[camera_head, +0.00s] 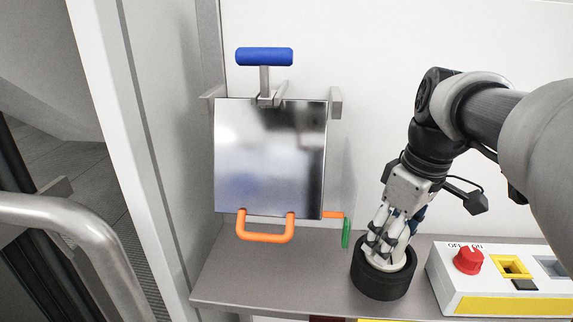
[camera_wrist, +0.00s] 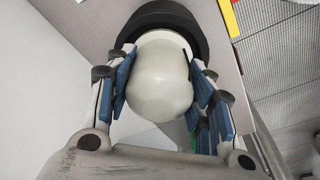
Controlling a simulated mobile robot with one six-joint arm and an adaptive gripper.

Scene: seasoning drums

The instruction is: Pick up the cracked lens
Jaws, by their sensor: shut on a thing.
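A pale, smooth, rounded piece, which I take for the lens (camera_wrist: 158,88), sits between the blue-padded fingers of my gripper (camera_wrist: 160,62) in the wrist view. My gripper is shut on its sides. No crack shows on the face I see. A thick black ring (camera_wrist: 172,14) lies around or just beyond its far end. In the head view my gripper (camera_head: 389,240) points down into the black ring (camera_head: 383,284), which rests on the grey shelf. The fingers hide most of the lens there. I cannot tell whether the lens still touches the ring.
A white control box (camera_head: 500,283) with a red knob (camera_head: 468,260) stands close to the ring's right. To the left, a shiny metal panel (camera_head: 270,155) has a blue handle (camera_head: 264,57), an orange handle (camera_head: 265,237) and a green lever (camera_head: 345,233). The shelf (camera_head: 270,270) is bare at front left.

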